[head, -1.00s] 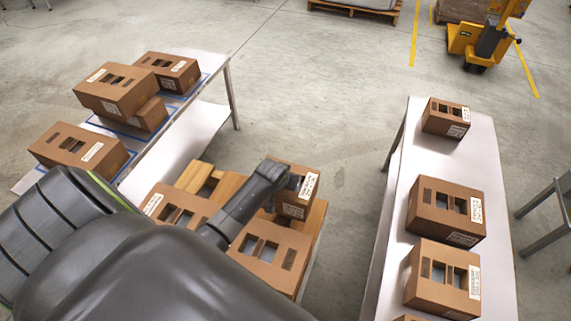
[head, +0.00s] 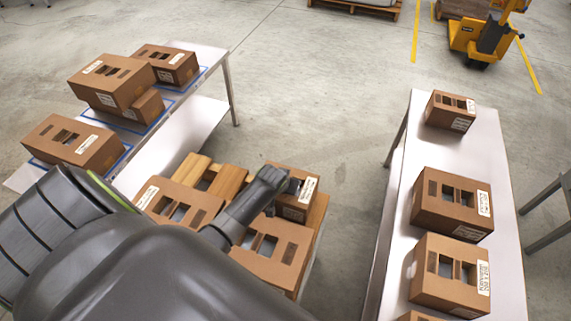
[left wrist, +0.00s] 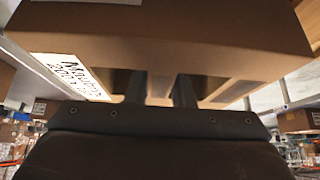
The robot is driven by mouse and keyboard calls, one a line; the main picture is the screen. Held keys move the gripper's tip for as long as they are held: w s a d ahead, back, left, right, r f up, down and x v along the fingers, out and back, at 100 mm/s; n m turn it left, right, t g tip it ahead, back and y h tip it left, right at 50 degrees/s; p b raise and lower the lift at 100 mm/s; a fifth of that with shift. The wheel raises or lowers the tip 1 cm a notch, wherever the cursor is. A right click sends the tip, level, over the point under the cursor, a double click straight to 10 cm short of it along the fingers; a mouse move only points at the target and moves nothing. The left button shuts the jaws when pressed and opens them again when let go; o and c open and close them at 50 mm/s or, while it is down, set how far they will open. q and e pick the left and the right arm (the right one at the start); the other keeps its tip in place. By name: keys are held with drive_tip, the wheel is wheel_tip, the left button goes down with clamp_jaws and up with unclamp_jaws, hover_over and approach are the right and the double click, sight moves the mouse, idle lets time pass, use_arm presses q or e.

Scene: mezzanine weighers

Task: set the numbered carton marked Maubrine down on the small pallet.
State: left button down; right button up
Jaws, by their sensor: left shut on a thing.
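The Maubrine carton (head: 291,212) is a brown box with a white label. Its label reads Maubrine in the left wrist view (left wrist: 72,74), with a partly readable number. My left gripper (head: 292,186) is shut on this carton; in the left wrist view its two fingers (left wrist: 162,88) reach into the carton's openings. The small pallet (head: 195,166) is light wood, and the carton is over its far right corner. I cannot tell whether the carton's underside touches the wood. My right gripper is not in view.
Two other cartons, one at left (head: 178,210) and one nearer (head: 272,252), stand on the pallet beside the held one. A table (head: 222,62) with several cartons is at left. A white table (head: 480,150) with several cartons is at right. Bare floor lies between.

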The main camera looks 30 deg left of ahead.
use_arm(q)
drive_tip(key=shift+f+b, duration=0.45)
drive_tip(key=shift+f, duration=0.4)
drive_tip(key=shift+f, duration=0.2)
drive_tip(key=c, duration=1.2)
unclamp_jaws()
drive_tip(key=shift+o, duration=0.2)
drive_tip(key=shift+s, duration=0.1)
drive_tip(key=p+v, duration=0.1)
drive_tip(key=v, duration=1.6)
drive_tip(key=shift+r, duration=0.15)
